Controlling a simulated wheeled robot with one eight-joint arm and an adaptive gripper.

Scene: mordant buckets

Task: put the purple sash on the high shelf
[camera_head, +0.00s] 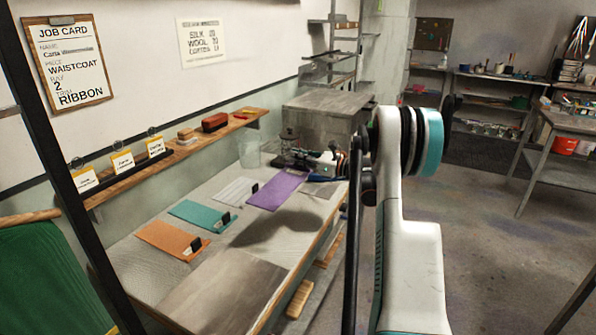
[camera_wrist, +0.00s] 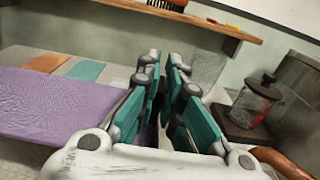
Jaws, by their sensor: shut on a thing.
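The purple sash (camera_head: 278,190) is a flat purple strip at the far end of a row of coloured strips on the worktable. In the wrist view the purple sash (camera_wrist: 60,105) spreads out to the left of the fingers. My gripper (camera_head: 318,165) is at its right-hand end. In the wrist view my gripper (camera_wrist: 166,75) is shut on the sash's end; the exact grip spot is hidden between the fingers. A wooden wall shelf (camera_head: 190,149) runs above the table; the wrist view shows the wooden shelf (camera_wrist: 190,17) too. I cannot tell which shelf is the high one.
Orange (camera_head: 172,240), teal (camera_head: 201,215) and white (camera_head: 236,191) strips with black clips lie on the table. The wall shelf holds cards and brushes. Floor right is open.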

